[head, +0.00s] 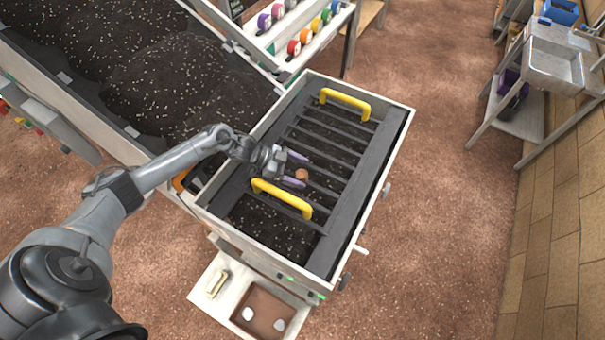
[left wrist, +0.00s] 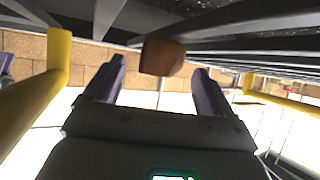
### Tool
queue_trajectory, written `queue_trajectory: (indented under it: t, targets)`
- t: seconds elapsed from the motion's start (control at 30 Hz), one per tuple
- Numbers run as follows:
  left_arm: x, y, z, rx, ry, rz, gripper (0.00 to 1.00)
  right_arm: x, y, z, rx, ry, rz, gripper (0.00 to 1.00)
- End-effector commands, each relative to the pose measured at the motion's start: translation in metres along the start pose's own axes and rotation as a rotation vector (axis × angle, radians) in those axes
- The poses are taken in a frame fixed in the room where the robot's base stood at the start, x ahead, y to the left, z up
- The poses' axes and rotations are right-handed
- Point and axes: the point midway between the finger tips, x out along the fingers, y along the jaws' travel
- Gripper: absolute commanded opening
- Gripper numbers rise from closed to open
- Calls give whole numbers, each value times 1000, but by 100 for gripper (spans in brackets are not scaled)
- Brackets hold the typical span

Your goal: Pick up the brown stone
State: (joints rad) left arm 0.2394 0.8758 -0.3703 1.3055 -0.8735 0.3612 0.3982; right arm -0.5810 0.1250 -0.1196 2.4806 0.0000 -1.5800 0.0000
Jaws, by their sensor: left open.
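The brown stone (head: 302,175) rests on the dark slatted grate (head: 338,205) in the head view, between the two yellow handles. It also shows in the left wrist view (left wrist: 161,57), just beyond and between the fingertips. My left gripper (head: 298,170) is open, with its purple fingers on either side of the line to the stone. It also shows in the left wrist view (left wrist: 160,82). The fingers look apart from the stone, and nothing is held. My right gripper is in neither view.
A yellow handle (head: 282,197) stands close to the left gripper, and another yellow handle (head: 345,101) is at the grate's far end. The white box rim (head: 398,150) surrounds the grate. A tray (head: 262,310) with pale stones lies in front. Dark soil (head: 190,85) fills a bed behind left.

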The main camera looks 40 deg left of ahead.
Motion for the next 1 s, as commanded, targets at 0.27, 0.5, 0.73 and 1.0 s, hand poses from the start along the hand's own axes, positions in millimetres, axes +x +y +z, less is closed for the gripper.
queue_trajectory:
  t: [0.27,0.5,0.73,1.0]
  targets:
    - [1,0,0,0,0,0,78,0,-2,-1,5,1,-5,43]
    - [1,0,0,0,-1,0,41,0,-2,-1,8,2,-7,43]
    - [1,0,0,0,0,-1,18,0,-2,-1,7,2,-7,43]
    - [0,0,-2,1,0,0,17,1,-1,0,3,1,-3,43]
